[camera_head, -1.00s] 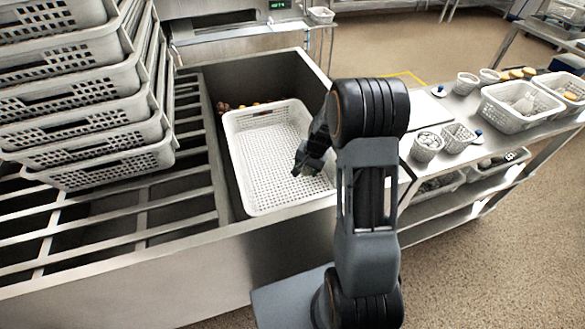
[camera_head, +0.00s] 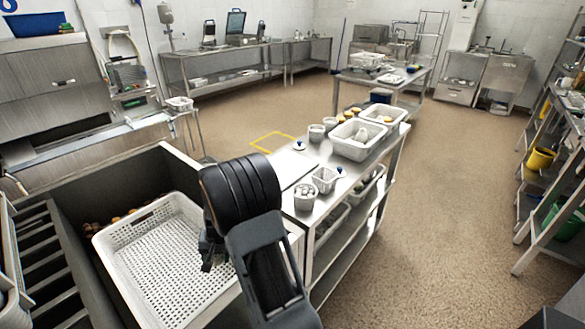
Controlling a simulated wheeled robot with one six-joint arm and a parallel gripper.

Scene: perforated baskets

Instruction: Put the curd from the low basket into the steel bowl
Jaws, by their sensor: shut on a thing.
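The low white perforated basket (camera_head: 112,247) sits in the steel trough at lower left, and its visible floor looks bare. My gripper (camera_head: 207,264) is over the right part of this basket, small and dark, with its fingers pointing down. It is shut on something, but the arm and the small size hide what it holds. I cannot make out the curd as a separate piece. I cannot pick out a steel bowl in this view.
A steel table (camera_head: 327,205) right of my arm carries perforated cups (camera_head: 325,180) and white baskets (camera_head: 357,139). Brown round items lie behind the low basket in the trough (camera_head: 68,205). Open floor (camera_head: 440,210) lies to the right, before a shelf rack (camera_head: 548,180).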

